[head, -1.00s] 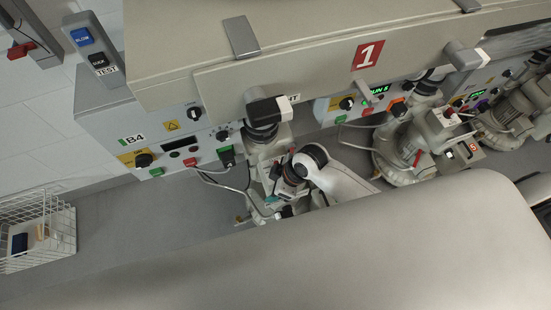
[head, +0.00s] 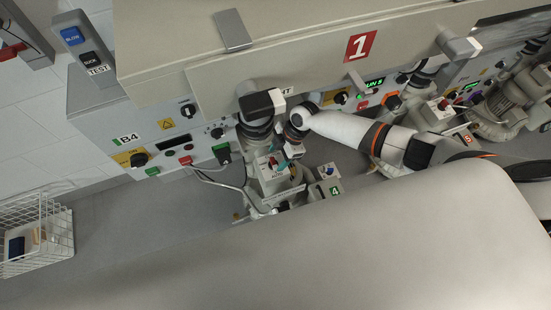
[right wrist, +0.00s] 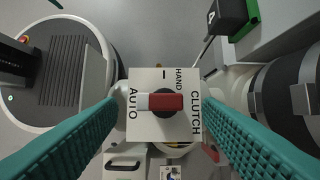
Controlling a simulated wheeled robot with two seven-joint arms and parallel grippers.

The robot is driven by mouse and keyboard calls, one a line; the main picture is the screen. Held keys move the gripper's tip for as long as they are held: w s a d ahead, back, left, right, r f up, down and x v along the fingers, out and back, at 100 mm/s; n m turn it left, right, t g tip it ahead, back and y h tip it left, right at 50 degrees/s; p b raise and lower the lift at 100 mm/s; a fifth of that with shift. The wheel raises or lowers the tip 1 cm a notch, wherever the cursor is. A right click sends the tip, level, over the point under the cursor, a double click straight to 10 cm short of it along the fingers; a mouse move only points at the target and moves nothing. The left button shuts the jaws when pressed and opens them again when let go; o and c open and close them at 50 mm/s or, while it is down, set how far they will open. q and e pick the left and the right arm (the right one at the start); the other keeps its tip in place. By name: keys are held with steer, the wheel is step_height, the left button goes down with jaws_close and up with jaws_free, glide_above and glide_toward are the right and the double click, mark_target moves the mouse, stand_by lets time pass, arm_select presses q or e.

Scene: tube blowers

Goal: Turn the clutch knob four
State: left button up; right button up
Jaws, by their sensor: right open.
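The clutch knob (right wrist: 168,102) is a red bar with a white end on a dark round base. It sits on a white plate (right wrist: 146,80) marked AUTO, HAND and CLUTCH. The bar lies crosswise in the right wrist view, its white end toward AUTO. My right gripper (right wrist: 160,106) is open, its teal fingers on either side of the plate, with gaps to the knob. In the head view the right gripper (head: 285,161) is above the machine, beside the small red knob (head: 272,161). A tag with 4 (head: 334,191) is close by. My left gripper is out of view.
A control panel marked B4 (head: 128,138) stands at the left, with a beige hood (head: 300,50) behind and above. Another machine (head: 436,115) is at the right. In the right wrist view a black-and-green switch (right wrist: 232,17) and a metal cylinder (right wrist: 285,95) are close at right.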

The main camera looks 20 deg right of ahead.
mark_target(274, 164)
steer(key=shift+x, duration=1.3)
steer(key=c, duration=1)
